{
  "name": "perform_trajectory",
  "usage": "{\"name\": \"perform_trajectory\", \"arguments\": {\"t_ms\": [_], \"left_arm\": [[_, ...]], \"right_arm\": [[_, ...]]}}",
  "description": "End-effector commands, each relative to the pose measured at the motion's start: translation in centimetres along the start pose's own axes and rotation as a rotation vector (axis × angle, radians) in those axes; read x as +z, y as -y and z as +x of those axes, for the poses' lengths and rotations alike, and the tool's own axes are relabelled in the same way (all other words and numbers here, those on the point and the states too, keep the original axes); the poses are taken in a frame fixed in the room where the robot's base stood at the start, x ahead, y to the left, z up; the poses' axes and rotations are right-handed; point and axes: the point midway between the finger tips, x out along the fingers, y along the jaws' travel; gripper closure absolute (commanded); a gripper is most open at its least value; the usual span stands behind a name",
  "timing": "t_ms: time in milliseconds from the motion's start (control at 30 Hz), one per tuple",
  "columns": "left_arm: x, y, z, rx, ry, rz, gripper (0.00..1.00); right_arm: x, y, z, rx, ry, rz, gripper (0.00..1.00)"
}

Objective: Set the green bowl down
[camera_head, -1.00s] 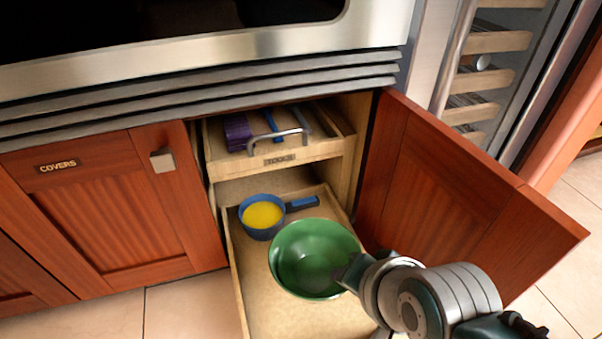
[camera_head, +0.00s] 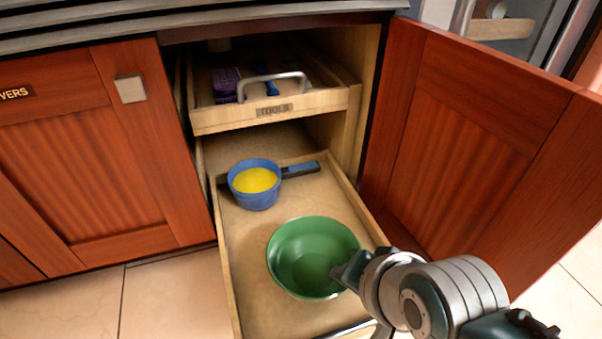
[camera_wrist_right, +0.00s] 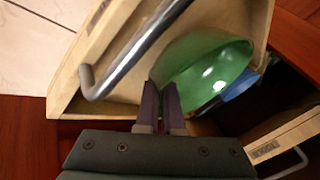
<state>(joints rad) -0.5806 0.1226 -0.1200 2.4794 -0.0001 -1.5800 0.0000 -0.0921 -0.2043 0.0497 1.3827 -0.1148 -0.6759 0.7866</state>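The green bowl (camera_head: 313,258) is upright over the near part of the lower pull-out drawer (camera_head: 245,240), inside its side walls. I cannot tell whether its base touches the drawer floor. My right gripper (camera_head: 345,275) is at the bowl's right near rim. In the right wrist view, the gripper's two fingers (camera_wrist_right: 161,98) are close together with the rim of the bowl (camera_wrist_right: 208,70) at their tips, so it looks shut on it. My left gripper is not in view.
A blue saucepan (camera_head: 257,200) with yellow contents stands behind the bowl in the drawer. An upper drawer labelled TOOLS (camera_head: 272,111) is above. The open cabinet door (camera_head: 465,150) stands to the right. The drawer handle (camera_wrist_right: 130,50) is near my right gripper.

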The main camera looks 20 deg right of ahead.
Motion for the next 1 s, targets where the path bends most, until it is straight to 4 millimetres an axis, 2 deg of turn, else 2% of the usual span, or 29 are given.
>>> {"name": "perform_trajectory", "arguments": {"t_ms": [167, 200, 433, 767, 867, 1000], "left_arm": [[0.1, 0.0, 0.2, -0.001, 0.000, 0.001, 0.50], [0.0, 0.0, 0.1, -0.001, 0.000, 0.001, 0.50], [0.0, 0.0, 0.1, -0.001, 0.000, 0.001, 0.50], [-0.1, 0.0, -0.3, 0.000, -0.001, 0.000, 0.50], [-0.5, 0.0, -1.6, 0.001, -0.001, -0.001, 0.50], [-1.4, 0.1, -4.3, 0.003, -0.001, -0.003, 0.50]], "right_arm": [[0.1, -0.1, 0.3, -0.002, -0.001, 0.000, 1.00], [0.1, -0.1, 0.2, 0.000, 0.000, 0.000, 0.92], [0.1, -0.1, 0.2, 0.000, 0.000, 0.000, 0.66], [-0.1, 0.1, -0.3, 0.000, 0.000, 0.000, 0.66], [-0.1, 0.2, -1.6, 0.001, 0.001, 0.000, 0.66], [-0.3, 0.4, -4.5, 0.002, 0.001, 0.001, 0.66]]}}
